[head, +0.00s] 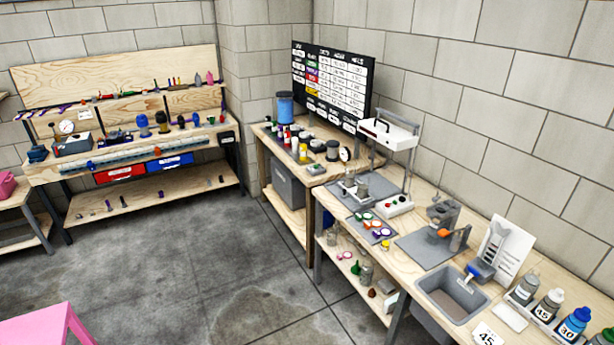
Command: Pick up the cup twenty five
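I cannot make out a cup marked twenty five in the head view. On the right bench, a rack (515,308) holds several labelled containers. One with a white cap (548,304) reads 45, and a blue-capped one (573,325) reads 30. A grey container (524,288) stands at the rack's far end; I cannot read its label. A green-topped one is cut off at the right edge. Small cups or jars (381,233) with coloured rings sit on a dark mat farther back, their markings too small to read. Neither of my grippers is in view.
The right bench (412,200) has a grey sink (452,294), a grey device (440,222) and a white press-like stand (390,135). Another bench (150,150) stands at the back left. A pink piece (40,328) is at the lower left. The concrete floor (200,265) between is clear.

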